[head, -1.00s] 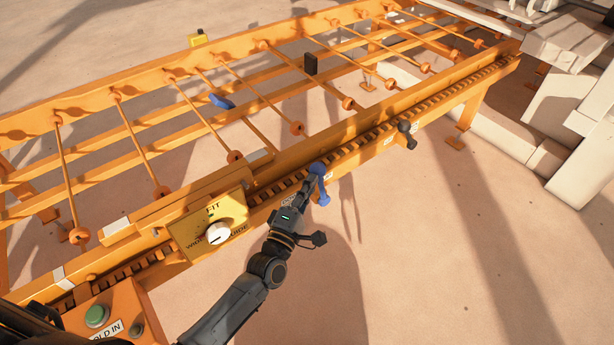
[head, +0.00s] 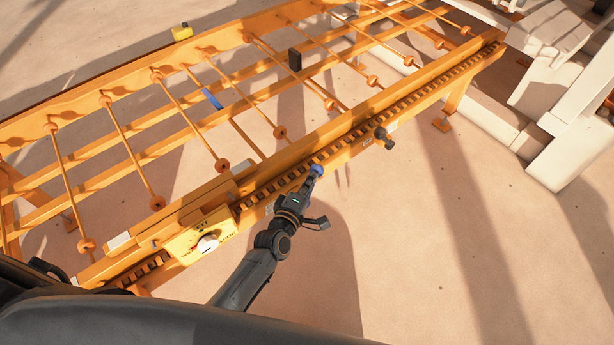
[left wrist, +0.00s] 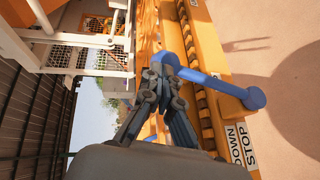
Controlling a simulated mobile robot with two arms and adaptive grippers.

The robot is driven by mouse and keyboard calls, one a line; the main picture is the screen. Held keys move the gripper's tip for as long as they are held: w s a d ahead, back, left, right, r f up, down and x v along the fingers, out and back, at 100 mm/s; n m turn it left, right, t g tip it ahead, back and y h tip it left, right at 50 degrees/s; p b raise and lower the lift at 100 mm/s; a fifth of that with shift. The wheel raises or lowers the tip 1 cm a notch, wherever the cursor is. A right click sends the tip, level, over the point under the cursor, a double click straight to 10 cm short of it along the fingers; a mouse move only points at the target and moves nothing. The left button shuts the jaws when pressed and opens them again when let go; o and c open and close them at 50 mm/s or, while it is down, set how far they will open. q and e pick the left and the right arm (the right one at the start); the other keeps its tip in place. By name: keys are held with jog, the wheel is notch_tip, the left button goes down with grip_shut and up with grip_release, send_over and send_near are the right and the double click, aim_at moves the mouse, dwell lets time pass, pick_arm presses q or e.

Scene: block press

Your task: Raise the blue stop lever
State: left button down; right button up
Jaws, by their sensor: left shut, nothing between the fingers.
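The blue stop lever (head: 316,170) is on the near side of the orange conveyor rail, and only its blue ball end shows clearly in the head view. In the left wrist view the blue lever (left wrist: 212,83) runs from a round end beside the DOWN STOP label to a ball at the fingertips. My left gripper (head: 310,182) is shut and empty, its tips at the ball; whether they touch it I cannot tell. It also shows in the left wrist view (left wrist: 163,72). A blue plate (head: 212,99) sits among the conveyor rollers. My right gripper is not in view.
A yellow panel (head: 188,245) with a white knob (head: 208,244) is left of my gripper on the rail. A black lever (head: 383,137) is to the right, and a black plate (head: 295,59) stands among the rollers. The floor in front is clear.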

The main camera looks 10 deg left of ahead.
aim_at(322, 173)
pick_arm(q)
jog(key=w, duration=0.1)
jog(key=d+b, duration=0.1)
jog(key=w+d, duration=0.1)
jog(key=shift+w+f, duration=0.25)
jog(key=shift+w, duration=0.1)
jog(key=shift+w+d+f+b, duration=0.15)
jog(key=shift+w+d+b, duration=0.4)
jog(key=shift+w+d, duration=0.15)
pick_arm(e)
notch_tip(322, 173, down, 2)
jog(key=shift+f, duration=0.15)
pick_arm(q)
jog(key=shift+w+d, duration=0.1)
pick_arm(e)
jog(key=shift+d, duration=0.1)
